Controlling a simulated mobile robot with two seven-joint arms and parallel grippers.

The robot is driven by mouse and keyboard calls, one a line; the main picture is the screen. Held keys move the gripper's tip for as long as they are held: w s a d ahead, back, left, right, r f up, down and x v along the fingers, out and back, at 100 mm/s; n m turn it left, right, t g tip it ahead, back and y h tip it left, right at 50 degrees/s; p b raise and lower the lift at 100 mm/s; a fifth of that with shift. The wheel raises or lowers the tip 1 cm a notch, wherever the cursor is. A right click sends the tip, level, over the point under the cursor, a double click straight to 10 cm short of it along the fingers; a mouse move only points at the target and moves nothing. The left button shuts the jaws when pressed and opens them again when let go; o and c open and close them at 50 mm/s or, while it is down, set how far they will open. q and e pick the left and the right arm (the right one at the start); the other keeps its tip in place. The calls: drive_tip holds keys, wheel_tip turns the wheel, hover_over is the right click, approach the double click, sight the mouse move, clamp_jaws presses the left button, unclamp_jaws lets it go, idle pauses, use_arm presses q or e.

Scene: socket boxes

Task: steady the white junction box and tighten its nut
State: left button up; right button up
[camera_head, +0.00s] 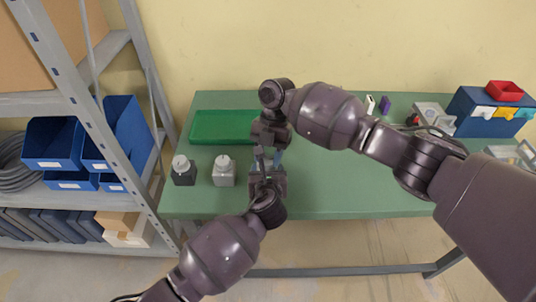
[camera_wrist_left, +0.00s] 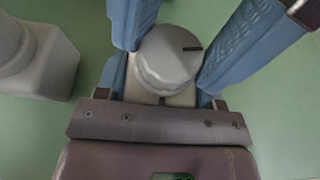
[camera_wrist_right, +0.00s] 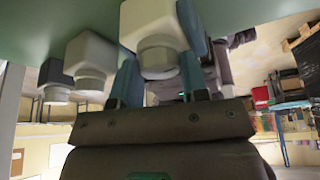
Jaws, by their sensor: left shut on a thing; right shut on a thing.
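The white junction box (camera_wrist_right: 145,22) shows in the right wrist view, with its round white nut (camera_wrist_right: 160,55); that view looks upside down. In the left wrist view the nut (camera_wrist_left: 170,55) has a short dark mark on top, and part of the box (camera_wrist_left: 160,97) shows below it. My left gripper (camera_head: 264,163) is shut on the box, its blue fingers low on either side. My right gripper (camera_head: 274,150) comes from the far side and is shut on the nut, with its fingers flanking it. In the head view the grippers hide the box.
A grey box (camera_head: 223,175) and a dark box (camera_head: 184,178), each with a white nut, stand to the left. A green tray (camera_head: 215,126) lies behind. A blue bin (camera_head: 490,112) with a red tray (camera_head: 505,91) is far right. The table's middle right is clear.

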drive_tip(key=o, duration=0.9)
drive_tip(key=shift+o, duration=0.2)
drive_tip(key=shift+n, duration=0.3)
